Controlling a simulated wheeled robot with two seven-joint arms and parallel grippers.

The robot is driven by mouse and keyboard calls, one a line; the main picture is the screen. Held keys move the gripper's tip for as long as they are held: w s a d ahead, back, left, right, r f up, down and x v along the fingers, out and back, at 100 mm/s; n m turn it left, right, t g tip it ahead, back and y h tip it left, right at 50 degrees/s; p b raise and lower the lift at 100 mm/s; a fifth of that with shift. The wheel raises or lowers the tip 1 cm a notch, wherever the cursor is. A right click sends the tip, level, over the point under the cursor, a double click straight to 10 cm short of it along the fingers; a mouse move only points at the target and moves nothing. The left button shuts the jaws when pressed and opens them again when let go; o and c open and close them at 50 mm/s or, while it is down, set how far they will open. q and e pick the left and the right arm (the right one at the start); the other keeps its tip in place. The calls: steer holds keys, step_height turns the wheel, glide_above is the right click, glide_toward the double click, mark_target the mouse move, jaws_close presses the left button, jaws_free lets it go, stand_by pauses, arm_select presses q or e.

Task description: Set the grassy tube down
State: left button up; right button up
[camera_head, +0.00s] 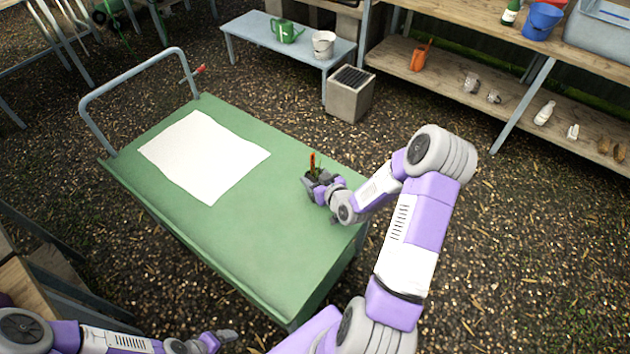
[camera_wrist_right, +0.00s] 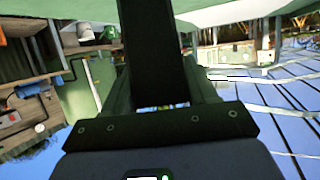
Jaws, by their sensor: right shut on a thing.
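My right gripper (camera_head: 320,184) is over the right end of the green cart top (camera_head: 248,237). It is shut on a small tube, the grassy tube (camera_head: 312,162); an orange part and dark green bits show above the fingers. The lower part of the tube is hidden by the gripper, and I cannot tell whether it touches the cart top. In the right wrist view a dark upright shape (camera_wrist_right: 156,50) fills the middle, between the fingers. My left gripper (camera_head: 222,338) is low at the bottom edge, off the cart; its jaws are unclear.
A white sheet (camera_head: 200,155) lies on the cart's left half; the green surface between it and my right gripper is bare. A blue-grey bench (camera_head: 262,42) holds a green watering can (camera_head: 285,31) and a pale bucket (camera_head: 323,44).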

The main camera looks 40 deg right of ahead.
steer(key=shift+f, duration=0.25)
steer(key=shift+f, duration=0.1)
steer(key=shift+f, duration=0.15)
steer(key=o, duration=1.2)
steer(key=shift+c, duration=0.2)
steer(key=shift+r, duration=0.35)
steer(key=p+v, duration=0.5)
steer(key=v, duration=0.7)
